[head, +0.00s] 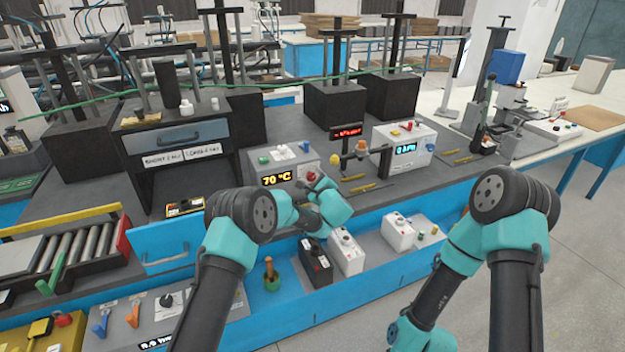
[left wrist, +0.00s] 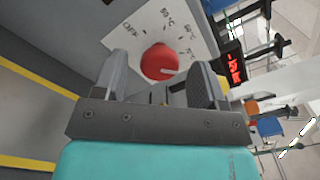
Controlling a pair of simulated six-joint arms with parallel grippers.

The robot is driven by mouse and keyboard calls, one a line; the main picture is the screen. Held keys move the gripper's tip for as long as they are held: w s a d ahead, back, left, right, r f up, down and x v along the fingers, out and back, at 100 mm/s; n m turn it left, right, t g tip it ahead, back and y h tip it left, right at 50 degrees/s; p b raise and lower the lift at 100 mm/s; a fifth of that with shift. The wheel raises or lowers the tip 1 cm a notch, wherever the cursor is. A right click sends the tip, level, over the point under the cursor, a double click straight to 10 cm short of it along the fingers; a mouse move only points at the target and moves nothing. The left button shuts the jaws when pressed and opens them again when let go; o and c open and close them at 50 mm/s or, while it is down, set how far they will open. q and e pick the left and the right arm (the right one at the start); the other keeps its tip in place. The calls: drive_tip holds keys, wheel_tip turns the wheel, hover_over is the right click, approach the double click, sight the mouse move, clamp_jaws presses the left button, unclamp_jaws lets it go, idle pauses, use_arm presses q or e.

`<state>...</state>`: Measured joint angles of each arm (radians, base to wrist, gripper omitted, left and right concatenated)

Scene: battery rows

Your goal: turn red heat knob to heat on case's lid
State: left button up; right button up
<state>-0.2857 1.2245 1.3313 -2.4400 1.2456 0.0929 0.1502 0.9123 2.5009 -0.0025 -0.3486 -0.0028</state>
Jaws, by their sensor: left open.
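The red heat knob (left wrist: 160,62) sits on a white label plate (left wrist: 150,28) on the case's lid. My right gripper is out of view.
Right of the case stand a small red-lit display (head: 346,131) and a white "0 RPM" unit (head: 404,146). Yellow-handled tools (head: 366,188) lie on the bench. White boxes (head: 346,254) sit on the lower blue shelf. A dark drawer cabinet (head: 175,140) is at left.

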use_arm(q)
drive_tip(key=shift+w+a, duration=0.25)
drive_tip(key=shift+w, duration=0.25)
drive_tip(key=c, duration=0.9)
drive_tip(key=shift+m, duration=0.5)
drive_tip(key=m, duration=0.3)
drive_tip(key=shift+m, duration=2.5)
